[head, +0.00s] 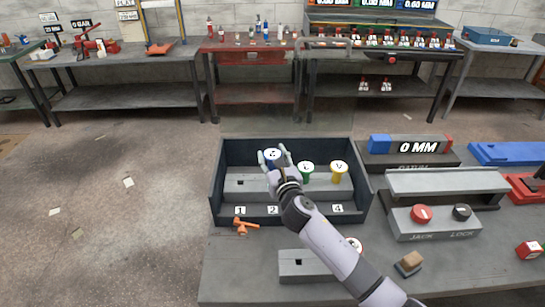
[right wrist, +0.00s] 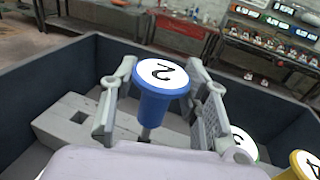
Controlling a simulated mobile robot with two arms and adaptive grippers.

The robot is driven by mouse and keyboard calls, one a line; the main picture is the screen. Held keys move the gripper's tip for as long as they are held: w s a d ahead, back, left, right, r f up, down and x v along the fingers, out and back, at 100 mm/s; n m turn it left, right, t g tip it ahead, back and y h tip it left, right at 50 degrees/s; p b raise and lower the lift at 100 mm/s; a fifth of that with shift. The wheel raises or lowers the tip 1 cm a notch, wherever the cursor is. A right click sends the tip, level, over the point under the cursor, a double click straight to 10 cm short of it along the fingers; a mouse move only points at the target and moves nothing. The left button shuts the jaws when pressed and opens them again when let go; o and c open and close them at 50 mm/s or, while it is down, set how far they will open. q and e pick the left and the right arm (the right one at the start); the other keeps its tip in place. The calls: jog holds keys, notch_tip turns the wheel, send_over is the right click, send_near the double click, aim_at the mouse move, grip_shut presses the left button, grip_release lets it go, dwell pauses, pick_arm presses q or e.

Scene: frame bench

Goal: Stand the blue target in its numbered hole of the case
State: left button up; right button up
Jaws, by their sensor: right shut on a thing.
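The blue target (head: 272,155) has a white top marked 2. My right gripper (head: 271,160) is shut on it inside the case, and in the right wrist view the fingers stand on both sides of the blue target (right wrist: 162,88). Its thin grey stem points down; the stem's lower end is hidden by my gripper. The dark case (head: 215,185) has number labels along its front, with 1, 2 and 4 readable. Inside, a grey block (head: 240,187) shows an empty square hole at the left, also seen in the right wrist view (right wrist: 60,130). My left gripper is out of view.
A green target (head: 306,175) and a yellow target (head: 339,170) stand in the case, right of the blue one. An orange piece (head: 243,226) lies at the case's front edge.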

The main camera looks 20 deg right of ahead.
jog(key=shift+p, duration=0.45)
dwell(1.2)
jog(key=shift+f+b, duration=2.2)
jog(key=shift+f, duration=0.4)
jog(key=o, duration=1.3)
jog(key=shift+c, duration=0.2)
jog(key=s, duration=1.2)
jog(key=shift+a+r, duration=0.15)
jog(key=shift+r, duration=0.2)
